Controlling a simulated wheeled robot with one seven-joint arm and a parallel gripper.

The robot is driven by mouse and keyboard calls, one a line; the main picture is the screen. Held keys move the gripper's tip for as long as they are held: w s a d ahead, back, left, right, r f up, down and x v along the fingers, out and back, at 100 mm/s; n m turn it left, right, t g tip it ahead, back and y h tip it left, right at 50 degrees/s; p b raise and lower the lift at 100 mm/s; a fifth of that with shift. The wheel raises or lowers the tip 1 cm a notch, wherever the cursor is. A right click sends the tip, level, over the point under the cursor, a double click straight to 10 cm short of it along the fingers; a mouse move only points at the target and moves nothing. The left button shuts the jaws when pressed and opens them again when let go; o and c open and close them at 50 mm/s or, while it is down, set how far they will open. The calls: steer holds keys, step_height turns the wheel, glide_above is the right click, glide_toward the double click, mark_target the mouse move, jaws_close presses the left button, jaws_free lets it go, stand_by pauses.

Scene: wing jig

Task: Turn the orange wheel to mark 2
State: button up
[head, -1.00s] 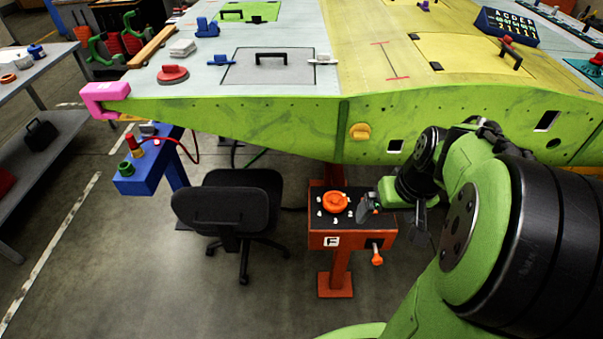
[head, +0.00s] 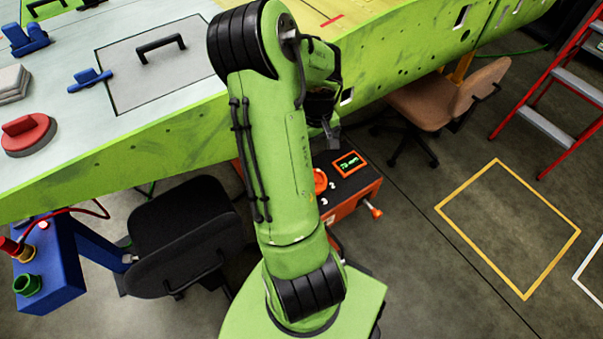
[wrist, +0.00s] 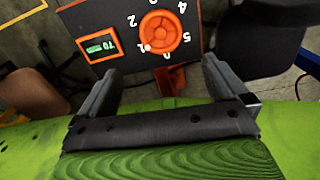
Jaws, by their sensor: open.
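The orange wheel (wrist: 160,32) sits on the dark top of a red-orange control box and faces the camera in the wrist view. In the head view the wheel (head: 320,181) is partly hidden behind my arm. Mark 2 (head: 332,186) shows just right of it. My gripper (wrist: 160,72) is open and empty, its two fingers spread wide, apart from the wheel. In the head view my gripper (head: 333,136) is small and partly hidden, above the box.
A lit green display (wrist: 100,46) is on the box beside the wheel. An orange-knobbed handle (head: 373,211) sticks out of the box's side. The green wing edge (head: 130,165) runs close behind. A black chair (head: 185,235) stands left; a brown chair (head: 440,100) stands behind right.

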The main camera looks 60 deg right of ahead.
step_height(320, 180, down, 14)
steer(key=b, duration=0.4)
steer(key=shift+w+f, duration=0.1)
steer(key=c, duration=0.8)
steer(key=shift+m, duration=0.3)
steer(key=m+b, duration=0.1)
steer(key=m, duration=0.4)
steer(key=m+b, duration=0.1)
steer(key=m, duration=0.5)
